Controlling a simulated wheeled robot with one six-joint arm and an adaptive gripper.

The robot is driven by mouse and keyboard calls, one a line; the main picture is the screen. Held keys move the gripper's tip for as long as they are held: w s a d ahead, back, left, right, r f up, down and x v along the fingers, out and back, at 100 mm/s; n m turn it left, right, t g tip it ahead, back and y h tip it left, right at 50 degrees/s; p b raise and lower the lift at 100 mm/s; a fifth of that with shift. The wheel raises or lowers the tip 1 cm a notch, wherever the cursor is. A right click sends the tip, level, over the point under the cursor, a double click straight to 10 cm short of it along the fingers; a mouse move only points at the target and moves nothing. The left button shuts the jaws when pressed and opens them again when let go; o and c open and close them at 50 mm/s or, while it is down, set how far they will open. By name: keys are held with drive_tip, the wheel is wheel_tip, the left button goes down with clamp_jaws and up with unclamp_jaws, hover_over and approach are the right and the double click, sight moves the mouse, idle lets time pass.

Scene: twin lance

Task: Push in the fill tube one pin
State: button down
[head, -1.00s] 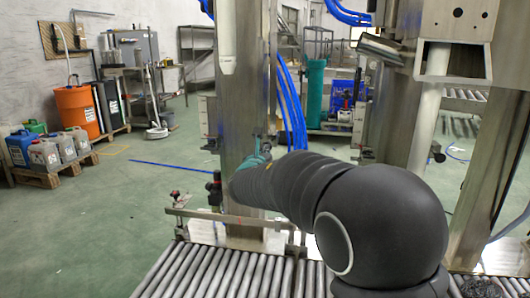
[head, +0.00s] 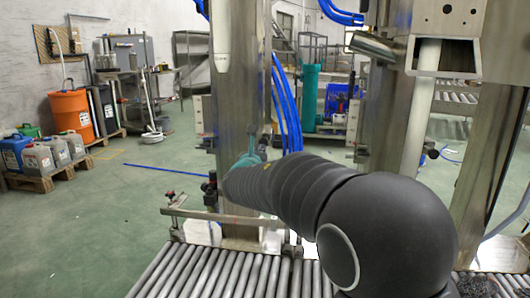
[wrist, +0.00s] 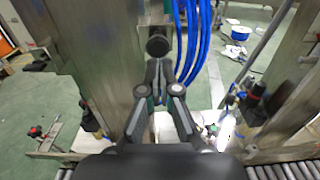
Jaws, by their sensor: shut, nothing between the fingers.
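A black round knob (wrist: 158,45), which looks like the fill tube one pin, stands out from a steel column (wrist: 100,60) in the wrist view. My gripper (wrist: 159,64) is shut and empty, its fingertips just below the knob in the picture. I cannot tell whether they touch it. In the head view my gripper (head: 256,148) is small and teal in front of the left steel column (head: 236,90), and the knob there cannot be made out. A white fill tube (head: 222,52) with a pointed end runs down that column.
A second steel column with another white tube (head: 424,110) and a dark knob (head: 432,153) stands at right. Blue hoses (wrist: 190,40) hang close right of my gripper. A roller conveyor (head: 220,272) and a rail (head: 225,217) lie below. Open green floor is at left.

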drive_tip(key=s+a, duration=0.2)
drive_tip(key=s, duration=0.8)
drive_tip(key=s+d+f+m+g+h, duration=0.1)
drive_tip(key=s+d+f+m+g, duration=0.5)
drive_tip(key=m, duration=0.4)
drive_tip(key=s+d+f+m+g+h, duration=0.1)
drive_tip(key=s+d+f+m+g, duration=0.4)
drive_tip(key=s+f+m, duration=0.4)
drive_tip(key=s+d+r+m+y+p, duration=0.1)
drive_tip(key=s+d+m+y, duration=0.1)
drive_tip(key=s+m, duration=0.5)
drive_tip(key=s+d+r+m+g+y+p, duration=0.1)
drive_tip(key=s+d+r+m+y+p, duration=0.1)
drive_tip(key=s+m, duration=0.5)
drive_tip(key=s+d+y, duration=0.1)
drive_tip(key=s+d, duration=0.1)
drive_tip(key=s, duration=0.4)
drive_tip(key=shift+d+m, duration=0.3)
drive_tip(key=shift+d, duration=0.1)
drive_tip(key=shift+s, duration=0.1)
